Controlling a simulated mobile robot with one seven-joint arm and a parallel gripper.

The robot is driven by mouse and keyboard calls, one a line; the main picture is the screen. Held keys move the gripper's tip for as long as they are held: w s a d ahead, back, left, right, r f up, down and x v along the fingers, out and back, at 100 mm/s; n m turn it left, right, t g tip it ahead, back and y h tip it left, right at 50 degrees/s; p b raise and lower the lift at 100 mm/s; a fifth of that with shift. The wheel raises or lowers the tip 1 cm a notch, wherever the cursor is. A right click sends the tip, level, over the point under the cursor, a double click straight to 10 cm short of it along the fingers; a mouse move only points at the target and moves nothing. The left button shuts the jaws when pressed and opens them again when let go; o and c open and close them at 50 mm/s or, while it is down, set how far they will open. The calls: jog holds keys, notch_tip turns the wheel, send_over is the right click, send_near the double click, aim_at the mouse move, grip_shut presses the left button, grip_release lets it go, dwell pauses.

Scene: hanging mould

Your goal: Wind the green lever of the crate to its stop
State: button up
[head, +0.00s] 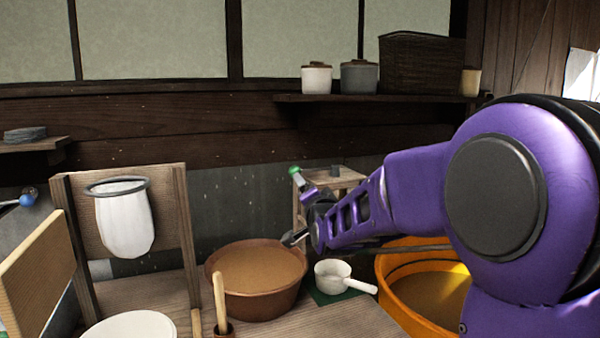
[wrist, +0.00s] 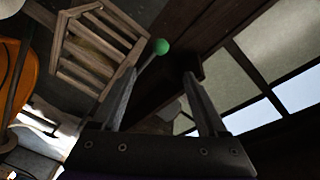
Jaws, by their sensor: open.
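The green lever's round knob (head: 294,170) shows at the upper left of the pale wooden crate (head: 350,178) in the head view. My arm's end hides part of the crate and most of the lever there. In the wrist view, the green knob (wrist: 162,46) lies just beyond my fingertips, between their lines. Its grey rod runs down-left toward the left finger. The slatted crate (wrist: 98,42) is at upper left. My gripper (wrist: 160,75) is open, with nothing visible between its fingers. I cannot tell whether a finger touches the rod.
A brown basin (head: 255,270), a white ladle (head: 333,275) and an orange tub (head: 400,265) stand below my arm. A wooden frame holding a white bag (head: 124,222) is at left. A shelf (head: 375,99) with pots and a basket runs along the back wall.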

aim_at(295, 172)
jog(key=w, duration=0.5)
jog(key=w+a+p, duration=0.1)
jog(key=w, duration=0.5)
jog(key=w+a+p, duration=0.1)
jog(key=w, duration=0.5)
jog(key=shift+a, duration=0.2)
jog(key=shift+s, duration=0.1)
grip_shut()
dwell(0.7)
